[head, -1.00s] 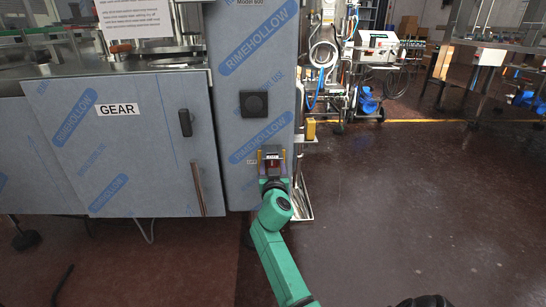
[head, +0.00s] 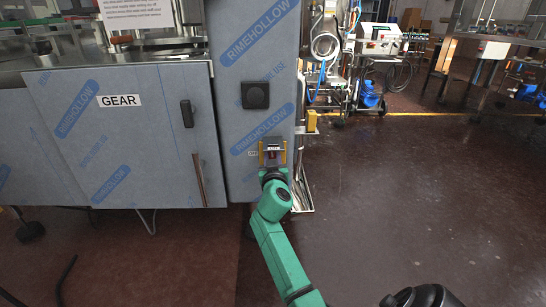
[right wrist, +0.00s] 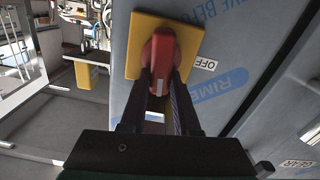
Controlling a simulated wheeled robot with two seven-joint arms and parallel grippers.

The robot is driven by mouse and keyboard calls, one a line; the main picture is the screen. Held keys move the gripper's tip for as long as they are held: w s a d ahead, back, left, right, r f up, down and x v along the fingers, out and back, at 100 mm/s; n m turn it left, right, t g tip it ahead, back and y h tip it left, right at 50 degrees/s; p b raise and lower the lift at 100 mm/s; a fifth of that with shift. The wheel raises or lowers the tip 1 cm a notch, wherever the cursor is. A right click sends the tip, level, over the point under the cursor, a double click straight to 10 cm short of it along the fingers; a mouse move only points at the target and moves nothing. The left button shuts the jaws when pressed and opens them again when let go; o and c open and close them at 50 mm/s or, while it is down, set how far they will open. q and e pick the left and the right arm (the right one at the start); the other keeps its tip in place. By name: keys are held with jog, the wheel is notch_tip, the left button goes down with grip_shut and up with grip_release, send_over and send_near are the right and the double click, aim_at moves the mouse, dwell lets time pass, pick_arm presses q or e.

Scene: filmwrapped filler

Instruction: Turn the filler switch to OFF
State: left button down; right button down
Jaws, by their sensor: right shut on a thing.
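The filler switch is a red handle (right wrist: 162,50) on a yellow plate (right wrist: 192,36), on the film-wrapped grey cabinet. In the head view the yellow plate (head: 284,157) sits low on the narrow panel. In the right wrist view my right gripper (right wrist: 161,82) has its dark fingers on both sides of the red handle, shut on it. The gripper also shows in the head view (head: 272,168), where it partly hides the handle. An OFF label (right wrist: 204,63) stands beside the plate. I cannot tell the exact switch position. My left gripper is not in view.
A black square knob (head: 255,95) is higher on the same panel. A GEAR door (head: 120,150) with a black handle (head: 187,113) is to the left. A yellow block (head: 311,122) and pipes stand close on the right. The dark red floor (head: 400,200) is open at right.

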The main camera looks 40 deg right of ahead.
jog(key=shift+a+f+n, duration=0.1)
jog(key=shift+n, duration=0.7)
jog(key=n, duration=0.2)
jog(key=shift+w+a+n, duration=0.15)
jog(key=shift+w+n, duration=0.05)
jog(key=shift+n, duration=0.1)
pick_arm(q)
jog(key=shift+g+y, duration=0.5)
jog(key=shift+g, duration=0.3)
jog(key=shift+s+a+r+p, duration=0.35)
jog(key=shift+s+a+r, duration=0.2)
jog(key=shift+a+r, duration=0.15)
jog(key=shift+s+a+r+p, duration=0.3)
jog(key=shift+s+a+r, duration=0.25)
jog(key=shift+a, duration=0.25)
pick_arm(e)
jog(key=shift+w+a+f+n, duration=0.1)
jog(key=shift+f+n, duration=0.15)
jog(key=shift+n, duration=1.8)
jog(key=shift+w+a+f+n, duration=0.15)
jog(key=shift+f+n, duration=0.15)
jog(key=shift+n, duration=1.7)
jog(key=shift+a+f+n, duration=0.1)
jog(key=shift+f+n, duration=0.15)
jog(key=shift+n, duration=1.8)
jog(key=c, duration=0.6)
grip_release()
jog(key=shift+c, duration=0.2)
